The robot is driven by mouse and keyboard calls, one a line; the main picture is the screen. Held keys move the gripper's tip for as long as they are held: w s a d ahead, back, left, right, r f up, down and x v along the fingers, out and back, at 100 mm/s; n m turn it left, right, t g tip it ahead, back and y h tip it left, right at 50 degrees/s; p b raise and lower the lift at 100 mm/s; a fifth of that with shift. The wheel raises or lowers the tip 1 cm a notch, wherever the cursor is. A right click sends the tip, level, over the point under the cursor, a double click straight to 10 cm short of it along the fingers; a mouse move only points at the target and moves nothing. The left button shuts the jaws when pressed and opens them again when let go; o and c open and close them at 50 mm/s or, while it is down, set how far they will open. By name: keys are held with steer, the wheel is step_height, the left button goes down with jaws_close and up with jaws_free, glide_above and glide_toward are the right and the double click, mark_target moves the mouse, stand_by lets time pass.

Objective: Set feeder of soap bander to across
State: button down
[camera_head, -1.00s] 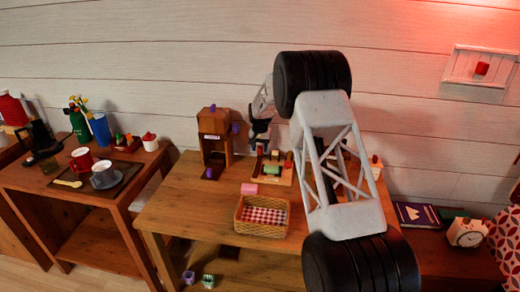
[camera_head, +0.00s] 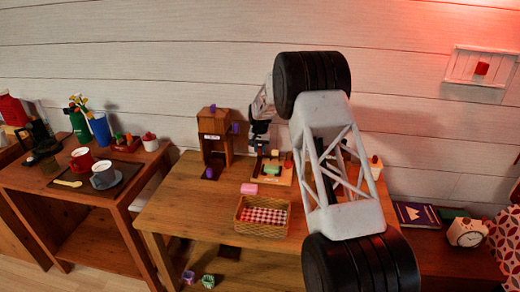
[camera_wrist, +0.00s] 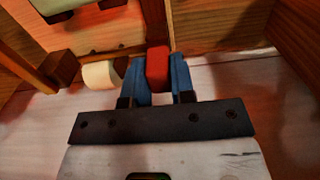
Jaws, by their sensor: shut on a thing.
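A cream roller (camera_wrist: 101,74) lies just left of the fingers. I cannot tell which way the feeder is set.
A pink block (camera_head: 249,188) lies in front of the device, behind a wicker basket (camera_head: 262,231) with a checked cloth. A wooden cabinet (camera_head: 214,140) with purple knobs stands close on the left. My arm covers the table's right part.

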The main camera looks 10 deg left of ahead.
steer(key=shift+s, duration=4.95)
steer(key=c, duration=1)
jaws_free()
steer(key=shift+o, duration=0.2)
step_height(320, 180, up, 8)
